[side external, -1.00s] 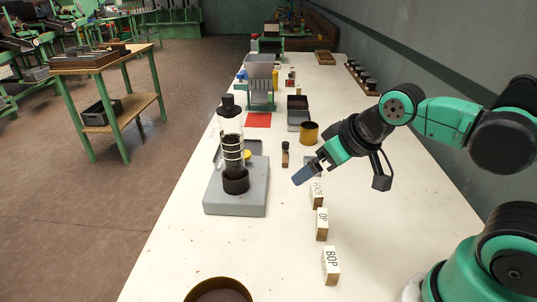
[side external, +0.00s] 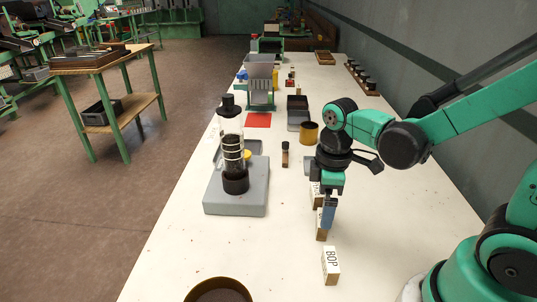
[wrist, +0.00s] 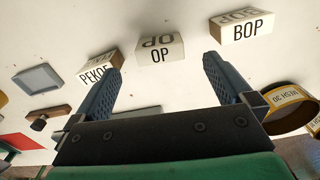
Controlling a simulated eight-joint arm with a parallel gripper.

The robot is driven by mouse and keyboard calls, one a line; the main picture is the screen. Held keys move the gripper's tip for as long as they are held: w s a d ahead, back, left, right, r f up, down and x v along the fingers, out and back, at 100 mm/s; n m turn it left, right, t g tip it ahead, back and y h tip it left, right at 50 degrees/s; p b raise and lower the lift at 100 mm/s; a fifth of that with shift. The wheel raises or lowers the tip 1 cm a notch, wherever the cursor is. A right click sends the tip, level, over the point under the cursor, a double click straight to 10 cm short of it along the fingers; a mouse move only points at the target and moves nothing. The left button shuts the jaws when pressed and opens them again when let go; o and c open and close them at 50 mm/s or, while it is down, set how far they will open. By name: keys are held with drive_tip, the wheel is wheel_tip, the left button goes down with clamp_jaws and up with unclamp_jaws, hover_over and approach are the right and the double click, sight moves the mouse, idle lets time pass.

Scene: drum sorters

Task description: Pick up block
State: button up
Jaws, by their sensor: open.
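Three labelled cream blocks with wooden sides stand in a row on the white table. The BOP block (side external: 331,266) is nearest the camera, and it also shows at upper right in the wrist view (wrist: 240,27). The OP block (side external: 321,229) is partly hidden behind my gripper; in the wrist view it (wrist: 160,50) sits between and beyond my fingertips. The PEKOE block (side external: 315,196) is mostly hidden by my gripper, and shows beside the left fingertip in the wrist view (wrist: 98,68). My gripper (side external: 328,222) points down, open and empty; its blue fingers are spread in the wrist view (wrist: 162,68).
A grey-based glass cylinder device (side external: 236,190) stands left of the blocks. A small dark bottle (side external: 285,154) and a brass ring (side external: 309,133) are farther back. A round brass-rimmed container (side external: 218,284) is at the front edge. The table right of the blocks is clear.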

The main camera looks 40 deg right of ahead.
drive_tip(key=shift+f, duration=2.35)
drive_tip(key=c, duration=1.2)
drive_tip(key=shift+c, duration=0.2)
drive_tip(key=shift+r, duration=0.15)
